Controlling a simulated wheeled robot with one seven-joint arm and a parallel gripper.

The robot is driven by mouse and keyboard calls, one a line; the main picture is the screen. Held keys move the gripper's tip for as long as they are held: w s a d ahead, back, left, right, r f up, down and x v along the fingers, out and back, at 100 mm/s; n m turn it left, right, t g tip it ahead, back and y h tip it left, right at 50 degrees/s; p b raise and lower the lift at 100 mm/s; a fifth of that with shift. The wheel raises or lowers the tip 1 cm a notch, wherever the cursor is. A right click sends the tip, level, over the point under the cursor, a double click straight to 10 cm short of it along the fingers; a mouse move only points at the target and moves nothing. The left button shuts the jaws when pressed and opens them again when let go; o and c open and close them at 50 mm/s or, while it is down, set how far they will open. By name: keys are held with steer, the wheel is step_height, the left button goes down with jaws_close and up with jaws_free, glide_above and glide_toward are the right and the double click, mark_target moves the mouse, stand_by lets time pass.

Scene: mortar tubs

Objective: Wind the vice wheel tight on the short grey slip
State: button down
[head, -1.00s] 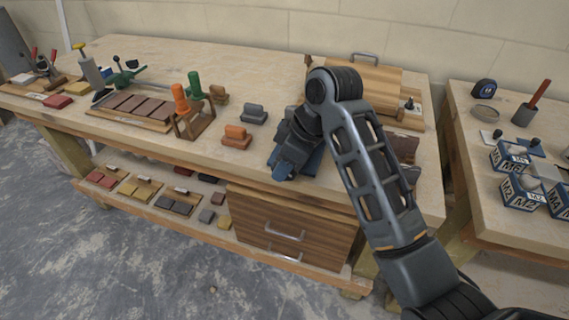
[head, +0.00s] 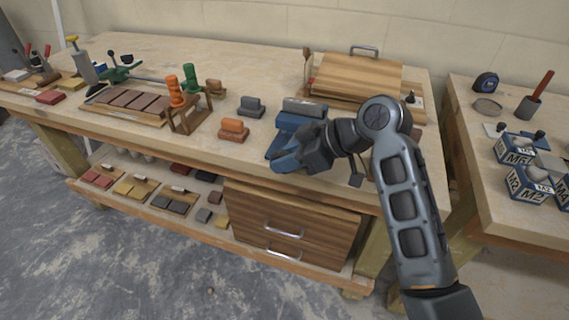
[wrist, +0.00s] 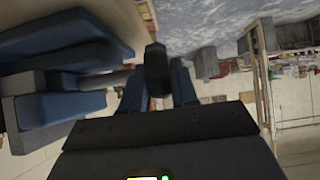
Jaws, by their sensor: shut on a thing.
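The blue vice (head: 284,140) stands near the front edge of the bench, partly hidden by my gripper (head: 288,162). It also shows at the left of the wrist view (wrist: 60,50). There a spindle (wrist: 117,78) runs from it to the dark vice wheel (wrist: 157,70), seen nearly edge-on. My gripper's fingers (wrist: 158,90) are shut on the wheel, one on each side. A grey piece (wrist: 30,105) shows against the vice's blue parts; I cannot tell whether it is the short grey slip or a jaw face. In the head view the wheel is hidden.
A grey block (head: 251,106) and an orange block (head: 233,130) lie left of the vice. A wooden rack (head: 190,108) holds orange and green-handled tools. A wooden box (head: 350,78) stands behind. Coloured slips lie on the lower shelf (head: 130,205). A second bench (head: 490,190) is at the right.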

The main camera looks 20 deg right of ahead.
steer(key=f+t+y+b, duration=0.1)
steer(key=b, duration=0.1)
steer(key=shift+s+d+y+b, duration=0.1)
steer(key=shift+y+b, duration=0.2)
steer(key=shift+b, duration=0.05)
steer(key=t+y+b, duration=0.1)
steer(key=y+b, duration=0.1)
steer(key=b, duration=0.3)
steer(key=shift+d+f+t, duration=0.1)
steer(key=shift+t, duration=0.3)
steer(key=t+y+b, duration=0.1)
steer(key=b, duration=0.2)
steer(key=shift+s+y, duration=0.1)
steer(key=shift+y, duration=0.2)
steer(key=shift+r+b, duration=0.2)
steer(key=shift+b, duration=0.4)
steer(key=c, duration=0.9)
jaws_free()
steer(key=shift+c, duration=0.2)
steer(key=shift+r, duration=0.1)
steer(key=f+v, duration=0.1)
steer(key=v, duration=0.6)
steer(key=shift+s+d+r, duration=0.25)
steer(key=shift+d+r, duration=0.1)
